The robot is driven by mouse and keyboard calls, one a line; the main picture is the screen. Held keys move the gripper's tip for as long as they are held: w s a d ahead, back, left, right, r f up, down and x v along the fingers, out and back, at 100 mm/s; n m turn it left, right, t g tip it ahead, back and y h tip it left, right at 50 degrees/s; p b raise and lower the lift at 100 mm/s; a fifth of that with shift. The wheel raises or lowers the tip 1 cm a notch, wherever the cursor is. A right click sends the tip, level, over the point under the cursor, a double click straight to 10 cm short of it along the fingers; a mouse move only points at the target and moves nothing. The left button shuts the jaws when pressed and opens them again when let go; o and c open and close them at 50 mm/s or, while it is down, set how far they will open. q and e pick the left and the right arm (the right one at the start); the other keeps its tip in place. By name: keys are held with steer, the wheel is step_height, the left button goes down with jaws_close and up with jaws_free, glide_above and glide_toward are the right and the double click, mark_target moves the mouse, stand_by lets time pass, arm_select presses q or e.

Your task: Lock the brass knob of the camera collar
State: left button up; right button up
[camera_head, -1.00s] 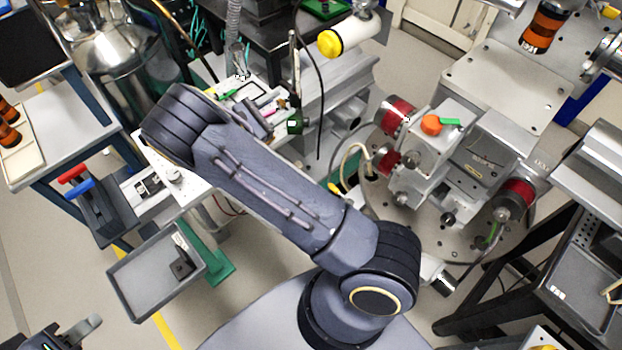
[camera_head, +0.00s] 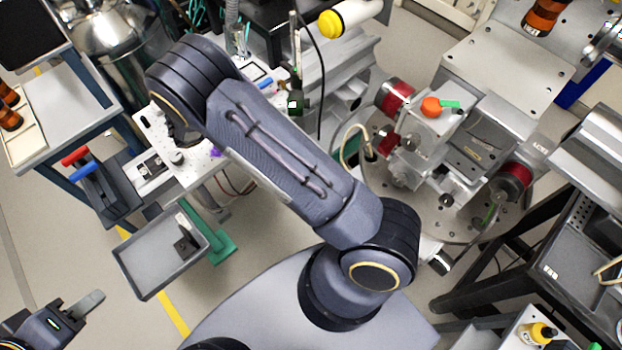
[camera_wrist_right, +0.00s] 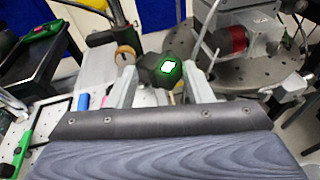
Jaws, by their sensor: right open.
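In the right wrist view, a round brass-coloured knob (camera_wrist_right: 125,56) faces me just beyond the left fingertip. Beside it is a dark camera body (camera_wrist_right: 152,77) with a green-lit, white-centred face, partly between the fingers in the picture. My right gripper (camera_wrist_right: 160,80) is open, its two pale fingers apart; I cannot tell whether either touches anything. In the head view, the dark camera body with its lit face (camera_head: 295,103) stands beyond my right arm, which hides the right gripper; I cannot make out the knob there. My left gripper (camera_head: 75,308) is at the lower left, away from the camera, its opening unclear.
A grey tray (camera_head: 150,262) and red- and blue-handled tools (camera_head: 85,163) lie left of my right arm. A motorised stage on a round perforated plate (camera_head: 470,225) stands right. A slim upright post (camera_head: 296,50) and black cable rise near the camera.

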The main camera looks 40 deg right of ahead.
steer(key=s+d+m+g+y+b, duration=0.1)
steer(key=s+d+m+g+y, duration=0.1)
steer(key=s+m+y, duration=0.3)
steer(key=s+a+r+m+t+y+b, duration=0.1)
steer(key=s+a+m+t+y+b, duration=0.1)
steer(key=s, duration=0.4)
steer(key=s+a+r+m+t+y+b, duration=0.2)
steer(key=s+a+m+t+y, duration=0.1)
steer(key=s+m+y, duration=0.3)
steer(key=s+a+r+m+t+y+b, duration=0.2)
steer(key=s+a+m+t+y, duration=0.1)
steer(key=s+y, duration=0.3)
steer(key=shift+s+a+r+m, duration=0.25)
steer(key=shift+s+m, duration=0.25)
steer(key=shift+s, duration=0.55)
steer(key=shift+s+a+r+m+t, duration=0.15)
steer(key=shift+s+a+m+t, duration=0.35)
steer(key=shift+t, duration=0.1)
